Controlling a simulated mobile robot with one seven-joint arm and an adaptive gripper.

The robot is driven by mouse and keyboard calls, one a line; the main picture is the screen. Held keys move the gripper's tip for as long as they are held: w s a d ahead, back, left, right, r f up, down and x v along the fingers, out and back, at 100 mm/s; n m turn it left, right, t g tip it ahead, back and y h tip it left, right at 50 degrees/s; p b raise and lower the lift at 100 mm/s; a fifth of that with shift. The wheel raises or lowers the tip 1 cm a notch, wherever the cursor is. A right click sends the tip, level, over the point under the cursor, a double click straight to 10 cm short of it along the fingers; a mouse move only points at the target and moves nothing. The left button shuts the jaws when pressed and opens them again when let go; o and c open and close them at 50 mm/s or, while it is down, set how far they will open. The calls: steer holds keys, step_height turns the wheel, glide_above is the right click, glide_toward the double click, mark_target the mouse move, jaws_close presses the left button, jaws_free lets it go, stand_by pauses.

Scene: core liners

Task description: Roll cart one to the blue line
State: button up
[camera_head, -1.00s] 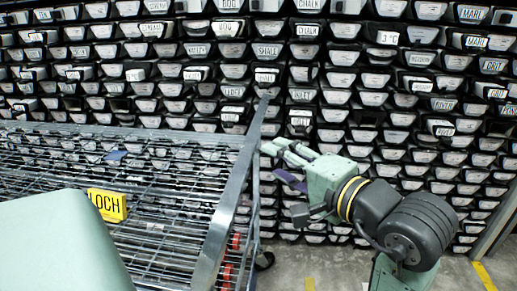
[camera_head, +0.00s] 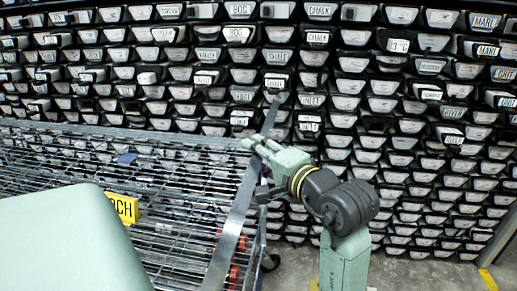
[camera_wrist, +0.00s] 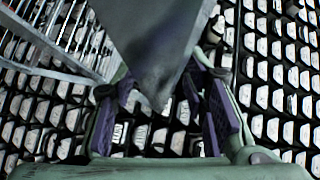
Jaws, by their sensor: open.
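A grey metal cart with wire shelves (camera_head: 190,180) fills the lower left of the head view. Its flat slanting end bar (camera_head: 236,225) faces my arm. A yellow sign (camera_head: 122,207) hangs on it, its lettering partly covered by my body; I cannot read a cart number. My gripper (camera_head: 257,143) is at the upper part of the end bar. In the wrist view my gripper (camera_wrist: 165,108) is open, its purple pads on either side of a broad grey bar (camera_wrist: 155,45). I cannot tell whether the pads touch it. No blue line is in view.
A wall of stacked, labelled core trays (camera_head: 400,110) stands close behind the cart and arm. A caster (camera_head: 270,262) shows at the cart's end. Bare grey floor (camera_head: 420,275) lies at lower right, with a yellow floor mark (camera_head: 487,280).

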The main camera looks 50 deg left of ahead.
jaws_close()
stand_by(0.4)
stand_by(0.4)
